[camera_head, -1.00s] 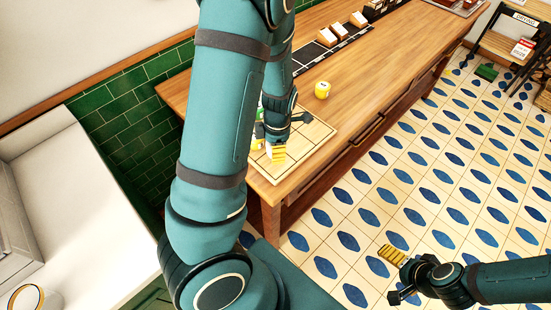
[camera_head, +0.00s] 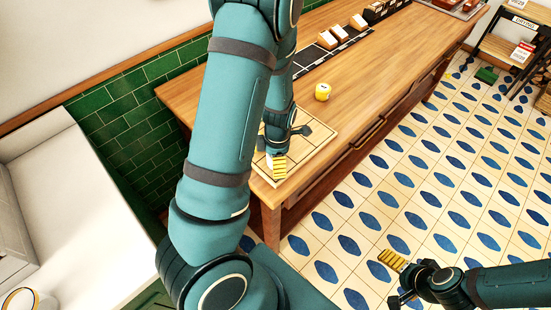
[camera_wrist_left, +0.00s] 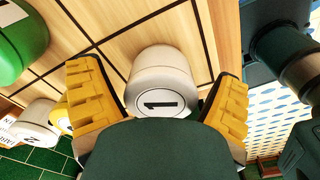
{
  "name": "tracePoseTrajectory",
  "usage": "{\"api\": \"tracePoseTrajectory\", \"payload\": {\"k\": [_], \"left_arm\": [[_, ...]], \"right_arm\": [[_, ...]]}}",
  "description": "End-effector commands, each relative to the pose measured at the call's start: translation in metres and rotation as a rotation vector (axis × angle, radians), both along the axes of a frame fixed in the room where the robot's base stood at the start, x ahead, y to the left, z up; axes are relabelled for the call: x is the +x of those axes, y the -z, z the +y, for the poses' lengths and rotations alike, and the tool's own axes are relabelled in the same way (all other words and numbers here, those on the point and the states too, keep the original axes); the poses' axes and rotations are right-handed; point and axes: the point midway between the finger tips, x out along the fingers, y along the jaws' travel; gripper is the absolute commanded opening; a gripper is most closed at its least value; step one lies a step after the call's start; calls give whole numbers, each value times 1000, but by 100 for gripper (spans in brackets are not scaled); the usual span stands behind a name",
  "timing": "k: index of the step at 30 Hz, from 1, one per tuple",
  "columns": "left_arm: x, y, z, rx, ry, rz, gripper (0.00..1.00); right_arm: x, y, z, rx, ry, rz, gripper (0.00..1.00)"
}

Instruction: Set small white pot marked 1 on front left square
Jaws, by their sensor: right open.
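The small white pot marked 1 (camera_wrist_left: 162,85) is between the yellow fingers of my left gripper (camera_wrist_left: 160,95) in the left wrist view. Its round black-on-white label faces the camera. Wood shows between the pot and each finger, so the fingers look apart from it. The lined wooden board (camera_head: 318,143) lies at the near end of the counter. In the head view my left gripper (camera_head: 278,167) is low over its near-left part; my arm hides much of it. Whether the pot rests fully on the board cannot be told. My right gripper (camera_head: 393,280) is open and empty over the floor.
A green pot (camera_wrist_left: 20,45) and a white pot marked 2 (camera_wrist_left: 35,122) are left of my left gripper in the wrist view. A yellow pot (camera_head: 322,92) stands on the counter (camera_head: 365,85) beyond the board.

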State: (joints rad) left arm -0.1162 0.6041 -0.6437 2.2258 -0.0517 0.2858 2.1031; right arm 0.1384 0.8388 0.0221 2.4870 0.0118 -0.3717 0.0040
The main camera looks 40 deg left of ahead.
Motion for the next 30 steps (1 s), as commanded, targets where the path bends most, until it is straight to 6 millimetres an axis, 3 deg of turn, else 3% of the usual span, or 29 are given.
{"api": "tracePoseTrajectory", "payload": {"k": [10, 24, 30], "left_arm": [[1, -10, 0, 0, 1, -1, 91], [4, -100, -4, 0, 2, -3, 91], [5, -120, -4, 0, 1, -1, 91]], "right_arm": [[0, -5, 0, 1, 0, 0, 93], [-1, -36, -2, 6, -1, -1, 93], [-1, -43, -2, 8, -1, -1, 93]]}}
